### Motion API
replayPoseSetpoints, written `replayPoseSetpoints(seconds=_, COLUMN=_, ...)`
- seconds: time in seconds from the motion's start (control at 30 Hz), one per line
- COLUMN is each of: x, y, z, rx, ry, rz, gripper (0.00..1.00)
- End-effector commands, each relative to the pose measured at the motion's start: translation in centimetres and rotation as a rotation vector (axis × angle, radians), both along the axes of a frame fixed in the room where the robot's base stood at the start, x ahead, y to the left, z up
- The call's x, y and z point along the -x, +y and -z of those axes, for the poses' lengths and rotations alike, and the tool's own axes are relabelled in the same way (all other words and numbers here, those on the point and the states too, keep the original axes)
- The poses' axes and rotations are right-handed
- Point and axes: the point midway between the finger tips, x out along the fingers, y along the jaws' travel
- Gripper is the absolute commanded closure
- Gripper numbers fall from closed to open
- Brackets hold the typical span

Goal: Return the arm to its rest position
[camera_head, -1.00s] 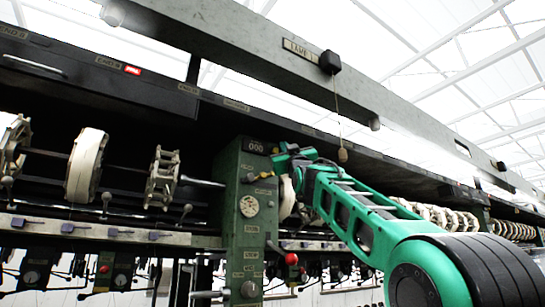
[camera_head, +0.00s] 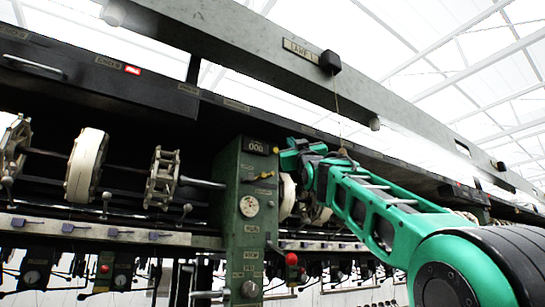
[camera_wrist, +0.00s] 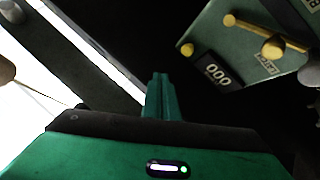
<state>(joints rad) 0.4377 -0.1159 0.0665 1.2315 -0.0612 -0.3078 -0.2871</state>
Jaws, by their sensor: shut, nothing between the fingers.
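My green arm reaches in from the right in the head view, up to the machine. My gripper (camera_head: 288,156) is at its far end, beside the upper right of the green control post (camera_head: 238,215). In the wrist view my gripper (camera_wrist: 161,88) shows as a narrow green piece with its fingers together and nothing between them. The post's counter reading 000 (camera_wrist: 216,73) and its brass levers (camera_wrist: 272,48) show at the upper right there, apart from the fingers.
A grey overhead beam (camera_head: 240,55) crosses above the arm. A cord with a wooden pull (camera_head: 342,152) hangs from it, close to my forearm. White reels (camera_head: 85,165) and a spoked reel (camera_head: 162,178) sit on shafts left of the post. A red knob (camera_head: 291,258) is below the gripper.

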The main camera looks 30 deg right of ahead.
Motion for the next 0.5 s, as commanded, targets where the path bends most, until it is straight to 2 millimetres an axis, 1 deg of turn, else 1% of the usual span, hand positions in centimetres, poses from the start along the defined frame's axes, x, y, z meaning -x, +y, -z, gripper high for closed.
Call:
replayPoseSetpoints(seconds=0.37, x=0.0, y=0.0, z=0.0, rx=0.0, ry=0.0, rz=0.0, gripper=1.0)
replayPoseSetpoints(seconds=0.43, x=-0.2, y=-0.1, z=0.4, rx=-0.005, ry=0.01, rz=0.001, gripper=1.0)
replayPoseSetpoints(seconds=0.47, x=-0.4, y=-0.2, z=0.8, rx=-0.01, ry=0.02, rz=0.001, gripper=1.0)
replayPoseSetpoints(seconds=0.5, x=-0.7, y=-0.5, z=1.6, rx=-0.021, ry=0.041, rz=0.002, gripper=1.0)
